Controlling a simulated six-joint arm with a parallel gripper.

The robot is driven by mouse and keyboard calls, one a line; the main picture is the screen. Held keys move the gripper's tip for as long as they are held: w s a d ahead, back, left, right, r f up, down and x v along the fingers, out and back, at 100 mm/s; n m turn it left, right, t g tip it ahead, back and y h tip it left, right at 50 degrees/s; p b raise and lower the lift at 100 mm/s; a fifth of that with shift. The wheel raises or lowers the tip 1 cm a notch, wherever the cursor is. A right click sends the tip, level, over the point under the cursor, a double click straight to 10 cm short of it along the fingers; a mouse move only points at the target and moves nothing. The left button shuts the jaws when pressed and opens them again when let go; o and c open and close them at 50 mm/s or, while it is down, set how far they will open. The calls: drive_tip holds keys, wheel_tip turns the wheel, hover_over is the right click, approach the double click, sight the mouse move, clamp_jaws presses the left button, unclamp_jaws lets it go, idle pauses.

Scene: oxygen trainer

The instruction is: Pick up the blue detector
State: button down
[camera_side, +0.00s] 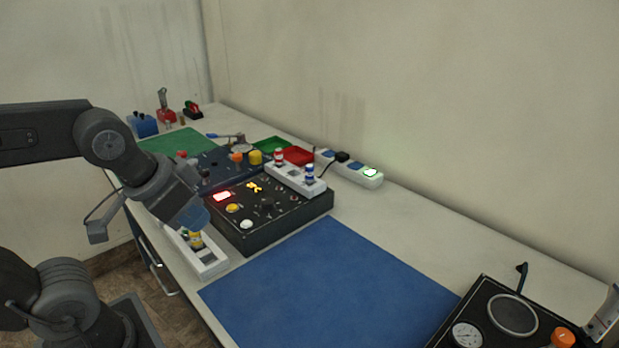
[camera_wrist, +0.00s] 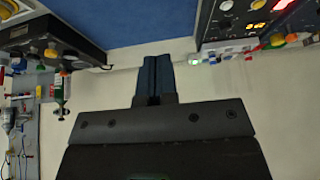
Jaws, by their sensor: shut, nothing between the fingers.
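The blue detector (camera_side: 309,174), a small blue-and-white cylinder, stands upright in a white rack (camera_side: 287,182) behind the black control box. A red-and-white detector (camera_side: 278,157) stands to its left in the same rack. My gripper (camera_side: 197,217) is in the air at the left front of the control box, above a nearer white rack (camera_side: 211,263), well apart from the blue detector. In the wrist view its two dark blue fingers (camera_wrist: 152,76) are together and empty.
The black control box (camera_side: 262,212) with knobs and lit displays lies between my gripper and the blue detector. A yellow detector (camera_side: 195,240) stands in the near rack. A blue mat (camera_side: 330,290) is clear. A power strip (camera_side: 350,167) lies behind, and a gauge box (camera_side: 495,315) at right.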

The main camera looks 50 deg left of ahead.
drive_tip(key=c, duration=1.9)
unclamp_jaws()
drive_tip(key=o, duration=1.1)
drive_tip(key=w+a+r+n, duration=0.2)
drive_tip(key=w+r, duration=0.2)
drive_tip(key=w, duration=0.5)
drive_tip(key=n+g+y, duration=0.2)
drive_tip(key=n+y, duration=0.1)
drive_tip(key=n, duration=0.4)
hover_over(309, 167)
drive_tip(key=s+d, duration=0.4)
wheel_tip(309, 167, down, 6)
drive_tip(key=x, duration=0.8)
drive_tip(key=shift+w+a, duration=0.2)
drive_tip(key=shift+a, duration=0.2)
drive_tip(key=shift+x, duration=2.55)
